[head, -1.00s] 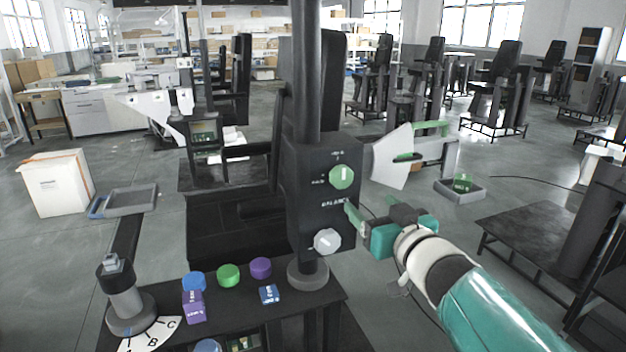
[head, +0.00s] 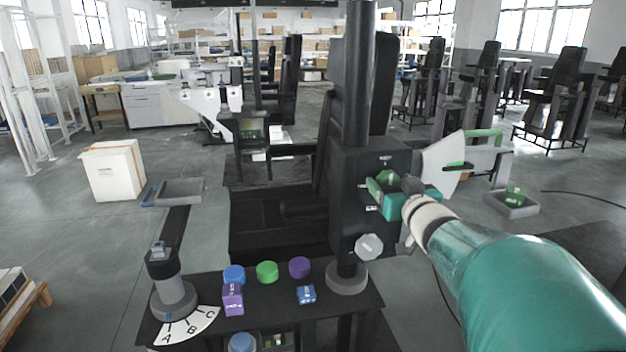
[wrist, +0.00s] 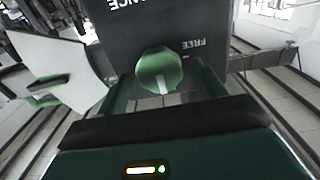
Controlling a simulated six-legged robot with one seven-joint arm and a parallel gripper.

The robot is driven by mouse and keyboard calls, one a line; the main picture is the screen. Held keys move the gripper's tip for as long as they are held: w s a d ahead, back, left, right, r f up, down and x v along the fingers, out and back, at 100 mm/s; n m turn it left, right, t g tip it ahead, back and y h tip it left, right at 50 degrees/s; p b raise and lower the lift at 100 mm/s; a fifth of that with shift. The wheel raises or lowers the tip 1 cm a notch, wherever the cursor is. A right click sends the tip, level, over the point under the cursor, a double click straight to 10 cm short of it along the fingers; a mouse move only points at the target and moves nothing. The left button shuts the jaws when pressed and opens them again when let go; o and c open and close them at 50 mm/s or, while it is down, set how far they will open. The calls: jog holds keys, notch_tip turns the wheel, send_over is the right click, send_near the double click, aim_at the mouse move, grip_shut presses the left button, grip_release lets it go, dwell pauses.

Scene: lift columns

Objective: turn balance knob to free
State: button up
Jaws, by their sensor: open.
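The green knob (wrist: 160,72) with a white pointer line is on the black column box (head: 347,200). In the wrist view, which is upside down, the line points down, away from the printed BALANCE label (wrist: 130,4). The FREE label (wrist: 194,44) is beside the knob, at right in that view. My gripper (head: 388,190) is open at the knob, with one finger on either side of it in the wrist view. I cannot tell whether the fingers touch it. In the head view my gripper hides most of the knob.
A grey knob (head: 369,247) sits lower on the same box. Below is a black table (head: 270,304) with coloured buttons, small blocks and a lever over an A-B-C dial (head: 187,327). A white panel with a green handle (head: 440,165) stands right behind my gripper.

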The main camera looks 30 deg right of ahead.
jog(key=shift+w, duration=0.25)
jog(key=shift+c, duration=0.2)
jog(key=c, duration=0.9)
